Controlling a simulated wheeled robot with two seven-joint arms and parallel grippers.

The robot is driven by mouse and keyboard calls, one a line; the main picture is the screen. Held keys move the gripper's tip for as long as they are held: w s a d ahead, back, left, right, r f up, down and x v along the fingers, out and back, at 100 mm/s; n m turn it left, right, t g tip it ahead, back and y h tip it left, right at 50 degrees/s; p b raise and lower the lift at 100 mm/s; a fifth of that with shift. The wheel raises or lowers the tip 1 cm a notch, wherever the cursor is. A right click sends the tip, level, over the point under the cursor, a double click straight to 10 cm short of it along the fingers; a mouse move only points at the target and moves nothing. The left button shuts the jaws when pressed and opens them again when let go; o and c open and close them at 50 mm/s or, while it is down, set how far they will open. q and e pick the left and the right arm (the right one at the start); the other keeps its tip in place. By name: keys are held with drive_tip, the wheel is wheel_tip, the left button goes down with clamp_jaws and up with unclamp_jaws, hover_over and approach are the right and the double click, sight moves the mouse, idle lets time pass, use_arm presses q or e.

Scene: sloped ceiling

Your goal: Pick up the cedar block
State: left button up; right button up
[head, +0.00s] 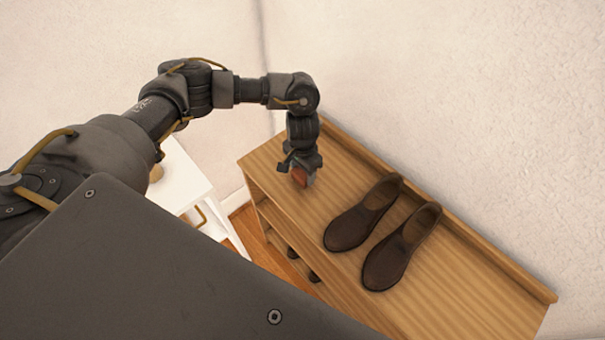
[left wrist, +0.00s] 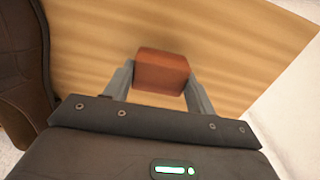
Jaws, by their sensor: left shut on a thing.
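The cedar block (left wrist: 161,71) is a small reddish-brown block. In the left wrist view it sits between the two fingers of my left gripper (left wrist: 160,82), which is shut on it. In the head view the block (head: 300,176) shows as a small reddish patch under my left gripper (head: 303,180), over the left end of the wooden shoe rack's top (head: 450,290). I cannot tell whether the block touches the rack top or is just above it. My right gripper is not in view.
A pair of dark brown shoes (head: 363,215) (head: 401,247) stands on the rack top, right of the gripper. Dark items (head: 314,277) show on a lower shelf. A white table (head: 183,180) stands left of the rack. Pale walls rise close behind the rack.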

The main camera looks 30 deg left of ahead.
use_arm(q)
drive_tip(key=s+d+r+p, duration=0.1)
drive_tip(key=s+d+r, duration=0.8)
drive_tip(key=s+r, duration=0.1)
drive_tip(key=shift+s+d+r, duration=0.15)
drive_tip(key=shift+s+r, duration=0.1)
drive_tip(key=shift+r, duration=0.45)
drive_tip(key=shift+d, duration=0.1)
